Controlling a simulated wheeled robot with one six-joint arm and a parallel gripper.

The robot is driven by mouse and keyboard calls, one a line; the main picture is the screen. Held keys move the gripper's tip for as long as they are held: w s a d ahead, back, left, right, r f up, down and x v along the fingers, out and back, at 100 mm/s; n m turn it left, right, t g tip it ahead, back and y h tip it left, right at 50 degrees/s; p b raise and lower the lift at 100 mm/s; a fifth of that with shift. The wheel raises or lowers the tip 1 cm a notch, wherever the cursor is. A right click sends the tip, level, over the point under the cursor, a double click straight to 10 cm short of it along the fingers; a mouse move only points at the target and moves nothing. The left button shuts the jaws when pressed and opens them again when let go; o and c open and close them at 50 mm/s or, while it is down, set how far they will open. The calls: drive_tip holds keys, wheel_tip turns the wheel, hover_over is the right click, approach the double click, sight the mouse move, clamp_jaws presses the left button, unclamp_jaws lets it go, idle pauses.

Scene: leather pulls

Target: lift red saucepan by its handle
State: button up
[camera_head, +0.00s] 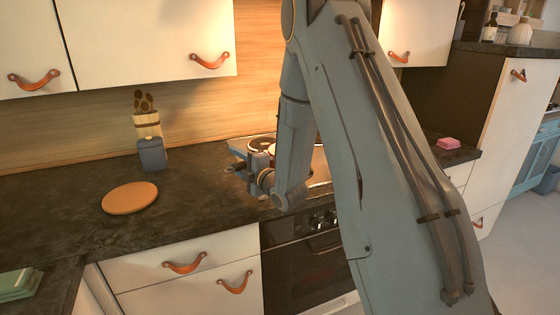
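My gripper (238,168) is over the front left part of the cooktop, beside the dark counter. It is small and seen from behind, so I cannot tell whether its fingers are open or shut, or whether they touch anything. Just behind it, a small reddish rim (272,149) shows on the cooktop, mostly hidden by my arm. It may be the red saucepan, but I cannot make out its body or handle.
The dark counter (60,215) holds a round wooden board (130,198), a dark jar (152,155) and a utensil pot (147,125). A pink block (448,143) lies right of my arm. An oven (300,265) is below the cooktop. Upper cabinets (150,35) hang above.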

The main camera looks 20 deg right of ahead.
clamp_jaws()
drive_tip(key=shift+r, duration=0.15)
